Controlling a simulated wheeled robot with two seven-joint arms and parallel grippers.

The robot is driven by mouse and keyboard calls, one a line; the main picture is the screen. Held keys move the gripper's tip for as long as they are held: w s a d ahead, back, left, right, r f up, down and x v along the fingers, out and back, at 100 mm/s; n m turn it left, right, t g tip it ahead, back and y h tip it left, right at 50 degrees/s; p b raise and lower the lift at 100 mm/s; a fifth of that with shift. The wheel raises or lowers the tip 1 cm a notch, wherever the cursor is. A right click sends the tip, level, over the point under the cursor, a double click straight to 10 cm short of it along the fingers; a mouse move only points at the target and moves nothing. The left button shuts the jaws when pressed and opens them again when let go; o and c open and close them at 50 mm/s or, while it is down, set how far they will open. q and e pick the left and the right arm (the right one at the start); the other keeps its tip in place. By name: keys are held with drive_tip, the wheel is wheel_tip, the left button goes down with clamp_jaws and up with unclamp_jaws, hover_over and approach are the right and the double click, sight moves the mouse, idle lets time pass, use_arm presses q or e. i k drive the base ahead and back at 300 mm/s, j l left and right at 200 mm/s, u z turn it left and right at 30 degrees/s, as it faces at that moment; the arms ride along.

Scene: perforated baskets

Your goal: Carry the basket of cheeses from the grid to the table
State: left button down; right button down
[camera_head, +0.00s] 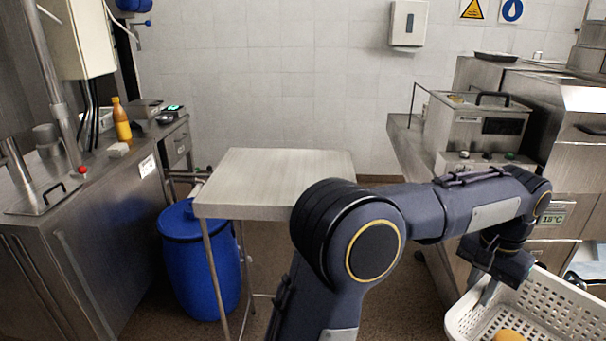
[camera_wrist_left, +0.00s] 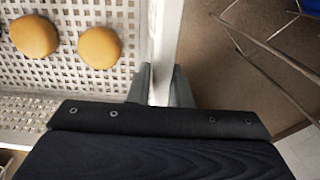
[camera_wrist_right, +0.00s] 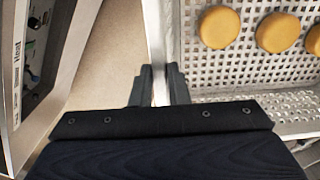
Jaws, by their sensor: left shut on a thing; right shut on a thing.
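The white perforated basket (camera_head: 545,310) is at the lower right of the head view, cut off by the frame edge. Round yellow-orange cheeses lie in it; one cheese (camera_head: 508,335) shows there, and two (camera_wrist_left: 99,47) show in the left wrist view. My left gripper (camera_head: 487,290) is shut on the basket's left wall, which stands between its fingers (camera_wrist_left: 158,88). My right gripper (camera_wrist_right: 158,88) is shut on another basket wall (camera_wrist_right: 157,35), with several cheeses (camera_wrist_right: 278,32) beside it. The light-topped table (camera_head: 275,172) stands mid-view with a bare top. I cannot make out the grid.
A blue barrel (camera_head: 200,262) stands under and left of the table. A steel counter (camera_head: 85,215) with an orange bottle (camera_head: 121,120) is at the left. Steel machines (camera_head: 480,125) fill the right side. Thin metal rods (camera_wrist_left: 265,50) show beside the basket in the left wrist view.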

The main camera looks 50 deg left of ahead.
sight(283, 172)
drive_tip(key=k+j+u, duration=0.1)
drive_tip(key=u, duration=1.4)
